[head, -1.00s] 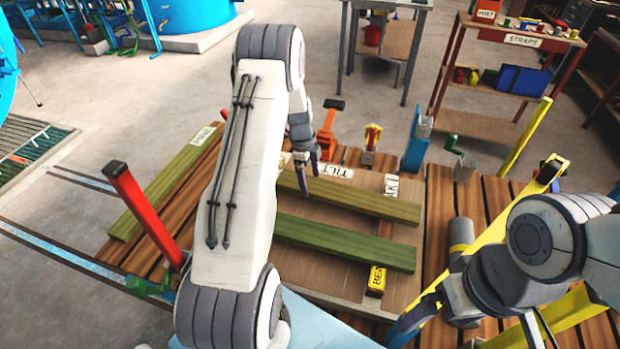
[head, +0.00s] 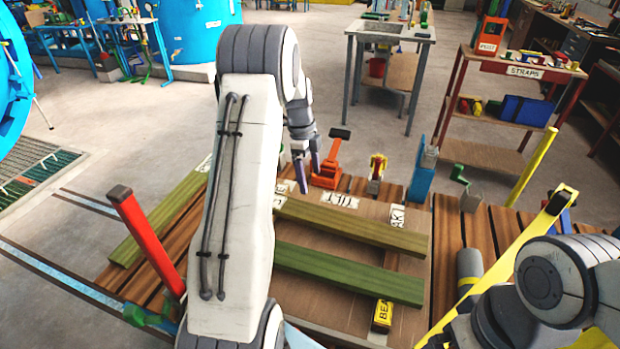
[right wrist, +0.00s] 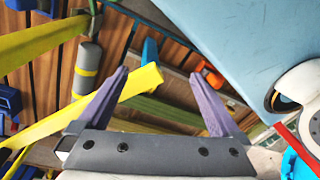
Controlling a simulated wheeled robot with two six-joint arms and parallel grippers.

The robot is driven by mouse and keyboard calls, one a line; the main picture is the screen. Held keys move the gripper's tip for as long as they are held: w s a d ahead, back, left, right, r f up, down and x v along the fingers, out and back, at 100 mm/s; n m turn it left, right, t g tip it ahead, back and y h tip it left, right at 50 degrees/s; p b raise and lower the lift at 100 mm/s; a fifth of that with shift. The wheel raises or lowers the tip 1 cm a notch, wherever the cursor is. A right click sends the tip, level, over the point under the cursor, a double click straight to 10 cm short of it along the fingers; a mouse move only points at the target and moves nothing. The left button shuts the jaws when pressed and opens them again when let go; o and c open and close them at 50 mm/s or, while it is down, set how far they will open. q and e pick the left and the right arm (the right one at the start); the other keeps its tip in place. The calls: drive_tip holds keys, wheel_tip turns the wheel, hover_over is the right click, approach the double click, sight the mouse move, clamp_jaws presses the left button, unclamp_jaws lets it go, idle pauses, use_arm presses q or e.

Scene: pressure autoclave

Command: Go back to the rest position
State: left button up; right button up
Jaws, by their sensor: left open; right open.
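My left gripper (head: 307,173) hangs over the far part of the wooden deck, close to an orange clamp-like tool (head: 326,165). It is open, and nothing shows between its fingers. My left arm crosses the middle of the head view and hides part of the deck. My right arm is at the lower right of the head view, and its fingertips are out of that frame. In the right wrist view my right gripper (right wrist: 160,85) is open and empty. A yellow bar (right wrist: 125,98) shows beyond and between its fingers.
Green beams (head: 345,272) lie on a brown board on the deck. A red post (head: 145,240) stands at left, and a yellow rail (head: 500,255) slants near my right arm. A grey cylinder (head: 469,272) is beside it. A straps shelf (head: 515,70) stands behind on open floor.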

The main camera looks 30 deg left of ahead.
sight(316, 213)
use_arm(q)
drive_tip(key=f, duration=0.3)
drive_tip(key=d+f, duration=0.1)
drive_tip(key=f, duration=0.3)
drive_tip(key=f+p, duration=0.1)
drive_tip(key=f, duration=0.3)
drive_tip(key=shift+d, duration=0.4)
drive_tip(key=shift+w+f, duration=0.1)
drive_tip(key=shift+f, duration=0.15)
wheel_tip(316, 213, up, 3)
drive_tip(key=shift+r+b, duration=0.2)
drive_tip(key=shift+b, duration=0.15)
drive_tip(key=shift+s+d+r, duration=0.3)
drive_tip(key=shift+s+r, duration=0.2)
drive_tip(key=shift+s, duration=0.15)
drive_tip(key=shift+s+d+r, duration=0.15)
drive_tip(key=shift+s+r, duration=0.05)
drive_tip(key=shift+s, duration=0.15)
